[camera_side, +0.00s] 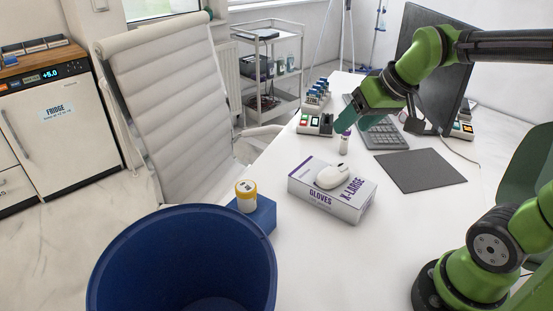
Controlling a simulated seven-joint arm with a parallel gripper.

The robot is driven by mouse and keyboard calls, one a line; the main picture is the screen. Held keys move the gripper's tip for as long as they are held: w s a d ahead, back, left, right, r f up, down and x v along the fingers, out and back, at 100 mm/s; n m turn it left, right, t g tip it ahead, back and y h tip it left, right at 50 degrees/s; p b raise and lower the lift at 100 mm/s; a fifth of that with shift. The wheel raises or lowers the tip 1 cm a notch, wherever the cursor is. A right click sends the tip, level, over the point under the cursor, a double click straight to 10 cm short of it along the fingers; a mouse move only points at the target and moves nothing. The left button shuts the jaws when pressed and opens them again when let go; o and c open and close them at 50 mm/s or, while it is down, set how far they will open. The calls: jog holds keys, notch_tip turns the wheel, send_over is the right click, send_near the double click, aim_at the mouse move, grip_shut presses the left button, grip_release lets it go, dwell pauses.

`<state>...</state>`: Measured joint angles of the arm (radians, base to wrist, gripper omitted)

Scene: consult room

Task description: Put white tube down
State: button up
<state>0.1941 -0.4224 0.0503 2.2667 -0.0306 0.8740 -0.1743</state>
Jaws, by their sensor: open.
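A small white tube (343,146) with a dark purplish top stands upright on the white desk, behind the glove box. My gripper (347,124) is open and comes down from the right. Its teal fingers are right at the top of the tube, and no gap shows clearly between them and it. I cannot tell whether the fingers still touch the tube.
A glove box (352,204) bearing a white mouse (332,177) lies in front of the tube. A rack (315,123), keyboard (383,134), monitor (441,78) and dark mat (420,170) are nearby. A yellow-lidded jar (246,189) and blue bin (262,262) are at front left.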

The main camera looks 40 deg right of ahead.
jog(key=s+a+f+y, duration=0.1)
jog(key=s+a, duration=0.4)
jog(key=s, duration=0.2)
jog(key=shift+s+m+t+y, duration=0.25)
jog(key=shift+m+t+y, duration=0.05)
jog(key=shift+t, duration=0.1)
dwell(0.6)
